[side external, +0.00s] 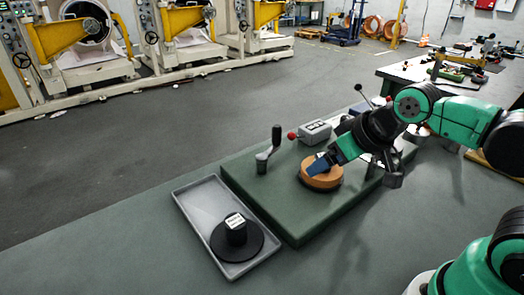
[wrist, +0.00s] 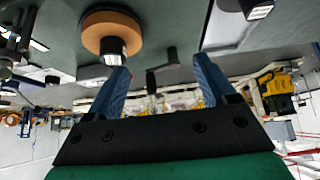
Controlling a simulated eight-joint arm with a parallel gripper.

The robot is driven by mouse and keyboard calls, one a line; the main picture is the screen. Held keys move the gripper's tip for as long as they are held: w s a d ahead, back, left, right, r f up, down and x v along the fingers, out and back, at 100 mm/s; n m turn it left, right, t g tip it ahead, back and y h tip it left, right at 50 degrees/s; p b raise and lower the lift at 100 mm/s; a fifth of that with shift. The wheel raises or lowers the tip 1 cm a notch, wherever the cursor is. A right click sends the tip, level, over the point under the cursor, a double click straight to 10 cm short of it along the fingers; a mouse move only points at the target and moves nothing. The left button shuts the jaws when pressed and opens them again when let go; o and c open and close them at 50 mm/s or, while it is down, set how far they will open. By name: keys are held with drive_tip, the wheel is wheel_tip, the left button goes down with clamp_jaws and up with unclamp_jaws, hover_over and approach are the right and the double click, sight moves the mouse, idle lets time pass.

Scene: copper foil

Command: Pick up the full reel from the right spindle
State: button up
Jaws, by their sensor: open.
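The full reel (side external: 322,181), a copper-coloured disc, lies flat on the green base plate (side external: 270,205). In the wrist view the copper reel (wrist: 96,32) is at the upper left, with a dark hub and a pale cap at its middle. My gripper (side external: 318,166) overlaps the reel in the side view. In the wrist view my gripper (wrist: 160,66) has its blue fingers wide apart with nothing between them. The reel shows beyond the left finger, not between the fingers. The spindle under the reel cannot be made out.
A grey tray (side external: 196,222) in front left of the plate holds a black, empty-looking reel (side external: 226,250) with a white-labelled hub. A crank handle (side external: 268,148) stands at the plate's left. A grey box (side external: 315,132) with a red knob is behind the copper reel. The plate's front is clear.

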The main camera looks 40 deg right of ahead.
drive_tip(key=shift+o, duration=0.2)
drive_tip(key=w+d+f+m+g+h, duration=0.1)
drive_tip(key=w+m+g+h, duration=0.1)
drive_tip(key=m+h, duration=0.1)
drive_tip(key=w+d+f+m+g+h, duration=0.1)
drive_tip(key=w+d+m+g+h, duration=0.1)
drive_tip(key=m+h, duration=0.2)
drive_tip(key=w+d+f+m+g+h, duration=0.1)
drive_tip(key=w+f+m+g+h, duration=0.1)
drive_tip(key=m, duration=0.3)
drive_tip(key=shift+w+d+m+h, duration=0.25)
drive_tip(key=shift+w+m+h, duration=0.2)
drive_tip(key=shift+h, duration=0.25)
drive_tip(key=shift+w+f+m+h, duration=0.1)
drive_tip(key=shift+f+m+h, duration=0.3)
drive_tip(key=shift+m+h, duration=0.35)
drive_tip(key=m, duration=0.1)
drive_tip(key=m+h, duration=0.1)
drive_tip(key=f+m+g, duration=0.1)
drive_tip(key=shift+a+h, duration=0.25)
drive_tip(key=shift+d+f+m, duration=0.15)
drive_tip(key=shift+f+m, duration=0.05)
drive_tip(key=shift+m, duration=0.1)
drive_tip(key=shift+x, duration=2.65)
drive_tip(key=shift+r, duration=0.1)
clamp_jaws()
